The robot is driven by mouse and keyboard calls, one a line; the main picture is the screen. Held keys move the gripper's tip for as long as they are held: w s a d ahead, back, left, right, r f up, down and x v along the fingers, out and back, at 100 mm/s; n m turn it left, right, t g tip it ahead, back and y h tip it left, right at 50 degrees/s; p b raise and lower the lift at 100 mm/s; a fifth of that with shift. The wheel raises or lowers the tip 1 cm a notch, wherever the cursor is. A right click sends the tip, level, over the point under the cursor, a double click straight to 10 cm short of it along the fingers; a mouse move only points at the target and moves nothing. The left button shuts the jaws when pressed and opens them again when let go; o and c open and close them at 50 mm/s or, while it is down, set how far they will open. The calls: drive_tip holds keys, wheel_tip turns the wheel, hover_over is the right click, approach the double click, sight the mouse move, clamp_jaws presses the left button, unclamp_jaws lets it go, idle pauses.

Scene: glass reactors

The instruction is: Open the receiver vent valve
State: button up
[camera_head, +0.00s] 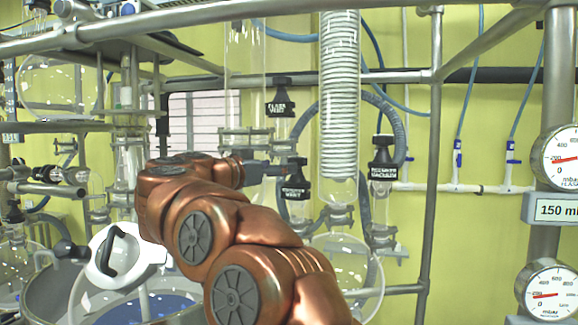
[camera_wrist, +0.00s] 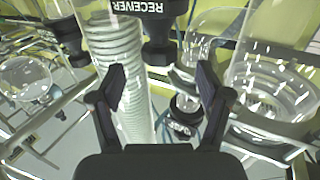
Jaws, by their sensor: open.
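Black valve knobs with white labels hang among the glassware in the head view. A lower middle knob (camera_head: 295,188), its small label apparently reading receiver vent, is just right of my gripper (camera_head: 268,170). In the wrist view a black knob labelled RECEIVER (camera_wrist: 158,42) lies ahead, between and beyond the fingertips; the rest of its label is cut off. My gripper (camera_wrist: 160,72) is open with nothing between its fingers. I cannot tell whether a finger touches the knob. The valve's inner position is not visible.
The flask vent knob (camera_head: 280,98) is above, and the receiver vacuum knob (camera_head: 383,158) is to the right. A coiled glass condenser (camera_head: 340,95) stands close by. Metal frame bars (camera_head: 434,150) surround the glassware. Gauges (camera_head: 553,290) are at far right.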

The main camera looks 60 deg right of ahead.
sight(299, 165)
drive_tip(key=shift+s+d+p, duration=0.25)
drive_tip(key=shift+d+p, duration=0.15)
drive_tip(key=shift+d, duration=1.5)
drive_tip(key=shift+s+d+p, duration=0.2)
drive_tip(key=shift+d+p, duration=0.2)
drive_tip(key=shift+d, duration=1.45)
drive_tip(key=shift+c, duration=0.2)
drive_tip(key=c, duration=1.1)
drive_tip(key=shift+c, duration=0.2)
drive_tip(key=shift+s+r+n+t+p, duration=0.1)
drive_tip(key=shift+r+n+t+p, duration=0.05)
drive_tip(key=shift+n+t+p, duration=0.65)
drive_tip(key=shift+t, duration=0.5)
drive_tip(key=n+t+p, duration=0.1)
drive_tip(key=t, duration=0.1)
drive_tip(key=n+t+p, duration=0.2)
drive_tip(key=t, duration=0.1)
drive_tip(key=shift+s+n+y, duration=0.1)
drive_tip(key=shift+n+y, duration=0.2)
drive_tip(key=shift+y, duration=0.1)
drive_tip(key=shift+d+f+n+t+y, duration=0.1)
drive_tip(key=shift+n+t+y, duration=0.4)
drive_tip(key=shift+n+t, duration=0.5)
drive_tip(key=shift+f+n+t+y, duration=0.1)
drive_tip(key=shift+n+t+y, duration=0.45)
drive_tip(key=shift+t, duration=0.75)
drive_tip(key=shift+n+t+y+b, duration=0.75)
drive_tip(key=shift+n+t+y, duration=0.55)
drive_tip(key=shift+t, duration=0.3)
